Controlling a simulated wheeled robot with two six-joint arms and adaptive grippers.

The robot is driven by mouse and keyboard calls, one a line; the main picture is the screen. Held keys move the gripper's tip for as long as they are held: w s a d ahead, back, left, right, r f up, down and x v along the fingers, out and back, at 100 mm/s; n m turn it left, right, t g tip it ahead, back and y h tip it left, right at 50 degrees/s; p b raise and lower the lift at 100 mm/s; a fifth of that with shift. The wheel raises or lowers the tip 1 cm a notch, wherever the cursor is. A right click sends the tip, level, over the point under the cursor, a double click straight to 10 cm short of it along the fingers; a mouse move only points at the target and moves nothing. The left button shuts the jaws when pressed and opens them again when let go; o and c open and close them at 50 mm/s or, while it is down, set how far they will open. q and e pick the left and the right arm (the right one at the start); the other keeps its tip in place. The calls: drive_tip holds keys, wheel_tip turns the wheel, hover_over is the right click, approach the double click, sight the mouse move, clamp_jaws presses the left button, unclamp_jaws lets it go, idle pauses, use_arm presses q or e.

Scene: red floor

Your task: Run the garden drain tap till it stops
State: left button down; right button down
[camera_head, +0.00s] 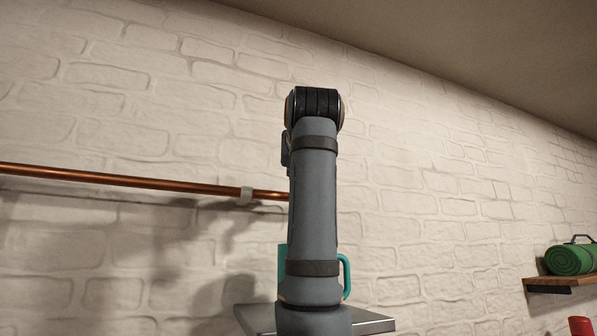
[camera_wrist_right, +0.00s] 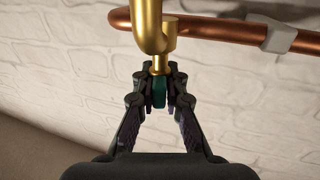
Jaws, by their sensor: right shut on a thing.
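In the right wrist view, a brass tap (camera_wrist_right: 150,25) hangs from a copper pipe (camera_wrist_right: 210,28) on the wall. Its teal handle (camera_wrist_right: 158,92) sits between the fingertips of my right gripper (camera_wrist_right: 158,88), which is shut on it. The fingers touch the handle from both sides, just below the brass stem. In the head view the copper pipe (camera_head: 130,181) runs in from the left and ends behind my raised arm, which hides the tap and the gripper. I see no water. My left gripper is not in view.
A teal thing with a handle (camera_head: 346,276) stands behind my arm on a grey metal surface (camera_head: 372,321). At the right, a wooden shelf (camera_head: 560,284) holds a green roll (camera_head: 570,259). A red thing (camera_head: 581,326) shows below it. The white brick wall (camera_head: 450,230) is close behind.

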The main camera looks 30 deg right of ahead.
drive_tip(key=shift+m+g+h+p, duration=0.3)
drive_tip(key=shift+h, duration=0.1)
drive_tip(key=shift+w+r+m+g+h+p, duration=0.1)
drive_tip(key=shift+m+g+h+p, duration=0.75)
drive_tip(key=shift+h, duration=0.25)
drive_tip(key=m+g+h+p, duration=0.2)
drive_tip(key=m+g+p, duration=0.1)
drive_tip(key=g+p, duration=0.2)
drive_tip(key=m+g+h+p, duration=0.2)
drive_tip(key=m+g+p, duration=0.2)
drive_tip(key=g+p, duration=0.2)
drive_tip(key=m+g+h+p, duration=0.2)
drive_tip(key=m+g+p, duration=0.2)
drive_tip(key=g+p, duration=0.1)
drive_tip(key=shift+r+m+p, duration=0.1)
drive_tip(key=shift+m+p, duration=0.15)
drive_tip(key=shift+p, duration=0.5)
drive_tip(key=shift+f+m+g+p, duration=0.25)
drive_tip(key=shift+m+g+p, duration=0.35)
drive_tip(key=shift+g+p, duration=0.3)
drive_tip(key=shift+f, duration=0.1)
drive_tip(key=c, duration=1.4)
unclamp_jaws()
